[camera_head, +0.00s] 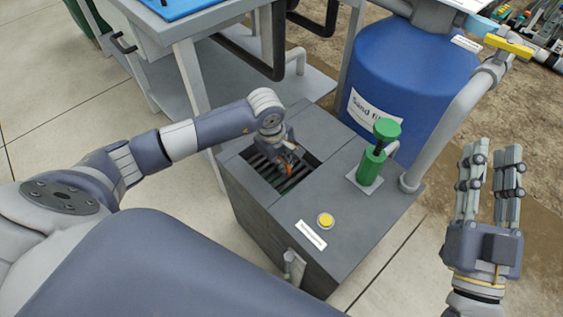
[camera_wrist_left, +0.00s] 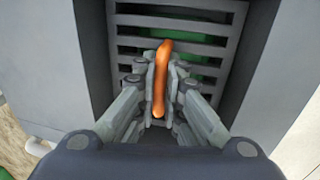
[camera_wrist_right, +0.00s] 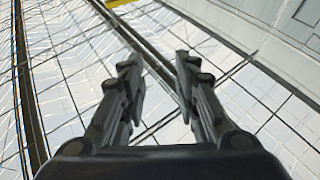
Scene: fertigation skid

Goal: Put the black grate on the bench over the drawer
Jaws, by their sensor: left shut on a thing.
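The dark slotted grate (camera_head: 263,172) sits in the square opening of a grey box, and it also shows in the left wrist view (camera_wrist_left: 231,45). An orange handle (camera_wrist_left: 161,75) stands up from its middle. My left gripper (camera_head: 285,150) is shut on this handle, over the grate. The bench (camera_head: 215,14) is at the top left of the head view, with a drawer front and dark handle (camera_head: 122,43) at its left side. My right gripper (camera_head: 490,158) is open and empty, right of the box; its parted fingers show in the right wrist view (camera_wrist_right: 158,65).
A blue item (camera_head: 178,6) lies on the bench. Tiled floor is clear at left.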

